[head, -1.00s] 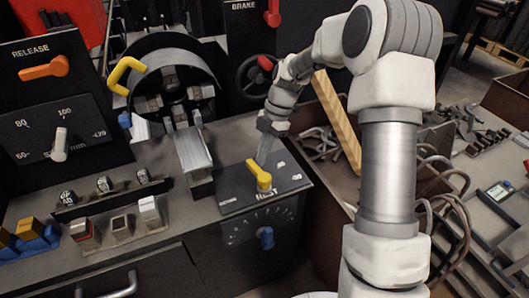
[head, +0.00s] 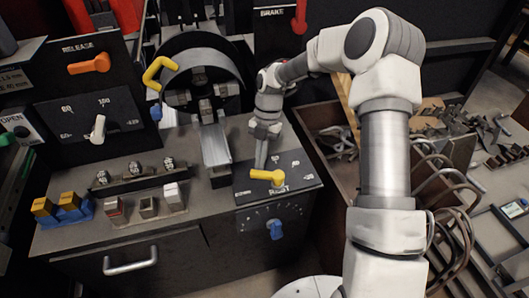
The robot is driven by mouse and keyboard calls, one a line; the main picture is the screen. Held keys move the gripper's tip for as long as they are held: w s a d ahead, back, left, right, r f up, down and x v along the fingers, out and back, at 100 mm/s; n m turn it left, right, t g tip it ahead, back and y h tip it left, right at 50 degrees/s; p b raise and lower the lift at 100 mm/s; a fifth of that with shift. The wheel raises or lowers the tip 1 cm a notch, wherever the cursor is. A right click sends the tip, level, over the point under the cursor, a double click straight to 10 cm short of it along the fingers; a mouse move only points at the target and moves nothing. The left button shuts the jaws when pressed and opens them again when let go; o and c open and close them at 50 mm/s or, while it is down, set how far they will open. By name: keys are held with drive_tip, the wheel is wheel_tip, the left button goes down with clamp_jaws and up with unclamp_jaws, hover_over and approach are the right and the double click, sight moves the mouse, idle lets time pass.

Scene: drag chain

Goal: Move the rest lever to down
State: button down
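The rest lever (head: 268,177) is a yellow handle on the dark panel marked REST, at the front right corner of the grey machine top. Its handle points left in the picture, with its thicker pivot end at the right. My gripper (head: 261,163) reaches down from above with its fingertips at the handle's left part, just behind it or touching it; I cannot tell which. The fingers show as one narrow grey shape, so any gap between them is hidden.
A blue knob (head: 276,229) sits on the front face below the lever. A metal channel (head: 214,145) and a yellow hook-shaped handle (head: 158,72) stand to the left. A brown bin (head: 325,120) of metal parts is to the right. A red brake lever (head: 299,17) is behind.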

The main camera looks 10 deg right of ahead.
drive_tip(key=shift+s+a+r+n+p, duration=0.1)
drive_tip(key=shift+s+a+n+p, duration=0.35)
drive_tip(key=shift+n, duration=0.25)
drive_tip(key=shift+s+a+p, duration=0.25)
drive_tip(key=shift+s+p, duration=0.2)
drive_tip(key=shift+s, duration=0.2)
drive_tip(key=p+v, duration=0.3)
drive_tip(key=v, duration=1.4)
drive_tip(key=shift+a, duration=0.35)
drive_tip(key=shift+r, duration=0.15)
